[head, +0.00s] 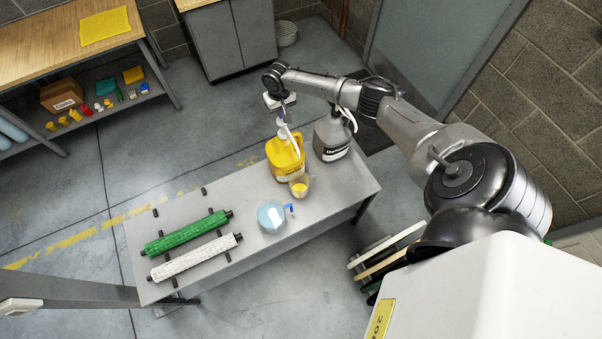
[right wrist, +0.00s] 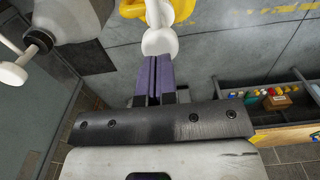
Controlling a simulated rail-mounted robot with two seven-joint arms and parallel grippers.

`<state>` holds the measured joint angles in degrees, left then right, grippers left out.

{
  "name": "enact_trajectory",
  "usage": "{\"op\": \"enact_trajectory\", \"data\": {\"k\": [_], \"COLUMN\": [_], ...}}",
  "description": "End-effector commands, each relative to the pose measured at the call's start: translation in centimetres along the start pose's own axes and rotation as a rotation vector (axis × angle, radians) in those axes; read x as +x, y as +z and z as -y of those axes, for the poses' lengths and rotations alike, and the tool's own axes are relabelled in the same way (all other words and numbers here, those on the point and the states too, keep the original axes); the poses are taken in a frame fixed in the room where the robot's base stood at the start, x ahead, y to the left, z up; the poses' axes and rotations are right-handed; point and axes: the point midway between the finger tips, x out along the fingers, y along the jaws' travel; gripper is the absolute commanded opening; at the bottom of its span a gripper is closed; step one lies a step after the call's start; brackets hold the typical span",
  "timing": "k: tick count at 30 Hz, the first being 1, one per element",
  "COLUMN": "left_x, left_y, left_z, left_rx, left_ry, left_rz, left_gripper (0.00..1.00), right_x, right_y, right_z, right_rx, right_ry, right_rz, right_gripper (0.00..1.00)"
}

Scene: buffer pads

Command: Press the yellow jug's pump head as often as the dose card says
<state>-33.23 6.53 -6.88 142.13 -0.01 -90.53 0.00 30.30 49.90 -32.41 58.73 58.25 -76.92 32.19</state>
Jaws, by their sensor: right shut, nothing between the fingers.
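The yellow jug (head: 284,157) stands at the far end of the grey bench, with its white pump head (head: 291,133) on top. My right gripper (head: 281,121) is directly above the pump head, pointing down. In the right wrist view its purple fingers (right wrist: 155,62) are shut with nothing between them. Their tips reach the white pump head (right wrist: 160,42); I cannot tell whether they touch or how far it is pressed. Part of the yellow jug (right wrist: 183,9) shows beyond. A clear cup with yellow contents (head: 299,187) stands by the jug. I cannot make out a dose card. My left gripper is not in view.
A grey jug (head: 331,139) with a white pump stands right of the yellow jug. A round blue-filled vessel (head: 271,217) is nearer on the bench (head: 325,193). A green roller (head: 186,233) and a white roller (head: 195,257) lie at the left end.

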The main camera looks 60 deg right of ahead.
Motion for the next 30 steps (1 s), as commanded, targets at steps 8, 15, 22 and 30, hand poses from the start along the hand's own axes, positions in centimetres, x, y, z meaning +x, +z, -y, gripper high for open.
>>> {"op": "enact_trajectory", "data": {"k": [8,15,22,30], "left_x": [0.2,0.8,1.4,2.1], "left_y": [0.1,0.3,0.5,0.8], "left_z": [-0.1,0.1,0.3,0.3], "left_rx": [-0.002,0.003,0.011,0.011], "left_ry": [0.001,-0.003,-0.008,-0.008], "left_rz": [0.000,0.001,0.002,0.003], "left_gripper": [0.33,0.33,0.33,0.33], "right_x": [0.2,1.3,2.2,3.5], "right_y": [0.0,0.0,0.0,0.0], "right_z": [0.0,0.0,0.0,0.0], "right_rx": [0.000,0.000,0.000,0.001], "right_ry": [0.000,0.000,0.000,0.000], "right_rz": [0.000,0.000,0.000,0.000], "right_gripper": [0.00,0.00,0.00,0.00]}}
